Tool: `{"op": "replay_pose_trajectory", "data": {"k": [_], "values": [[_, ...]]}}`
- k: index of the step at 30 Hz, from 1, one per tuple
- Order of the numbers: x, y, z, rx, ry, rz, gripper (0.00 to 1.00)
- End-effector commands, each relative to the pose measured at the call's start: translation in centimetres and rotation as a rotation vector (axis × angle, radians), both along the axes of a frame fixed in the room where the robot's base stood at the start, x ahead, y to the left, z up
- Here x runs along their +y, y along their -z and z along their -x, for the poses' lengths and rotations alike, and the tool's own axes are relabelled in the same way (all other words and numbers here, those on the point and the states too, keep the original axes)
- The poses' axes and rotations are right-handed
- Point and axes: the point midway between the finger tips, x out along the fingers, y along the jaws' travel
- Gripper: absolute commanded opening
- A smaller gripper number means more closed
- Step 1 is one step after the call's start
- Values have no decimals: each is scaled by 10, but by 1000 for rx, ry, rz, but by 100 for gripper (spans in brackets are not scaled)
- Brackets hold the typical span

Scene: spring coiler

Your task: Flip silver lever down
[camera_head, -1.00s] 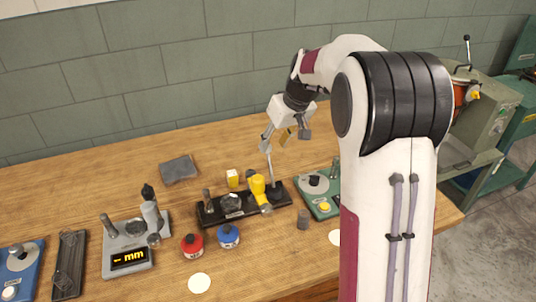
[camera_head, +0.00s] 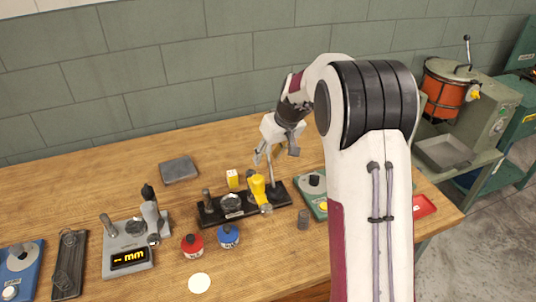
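A thin silver lever (camera_head: 271,170) stands nearly upright at the right end of a black fixture (camera_head: 211,217) on the wooden table. A yellow part (camera_head: 257,187) sits on the fixture left of the lever. My gripper (camera_head: 275,155) is at the lever's upper end, from above and behind. Its fingers are spread apart, with the lever's top seen between them. I cannot tell whether a finger touches the lever. The gripper's far side is partly hidden.
A grey gauge (camera_head: 115,267) with an upright post (camera_head: 152,216) stands left. Red (camera_head: 192,247) and blue (camera_head: 229,237) pots sit in front of the fixture. A green-based device (camera_head: 313,204) is close on the right, partly behind my arm. The back of the table is mostly clear.

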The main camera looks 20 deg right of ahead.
Motion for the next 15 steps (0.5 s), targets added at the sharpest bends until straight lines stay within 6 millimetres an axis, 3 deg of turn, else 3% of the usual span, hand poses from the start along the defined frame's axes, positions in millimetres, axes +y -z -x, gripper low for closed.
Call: {"op": "replay_pose_trajectory", "data": {"k": [2,6,15], "values": [[0,0,0,0,0,0,32],[0,0,0,0,0,0,0],[0,-1,1,-12,-2,-2,0]]}}
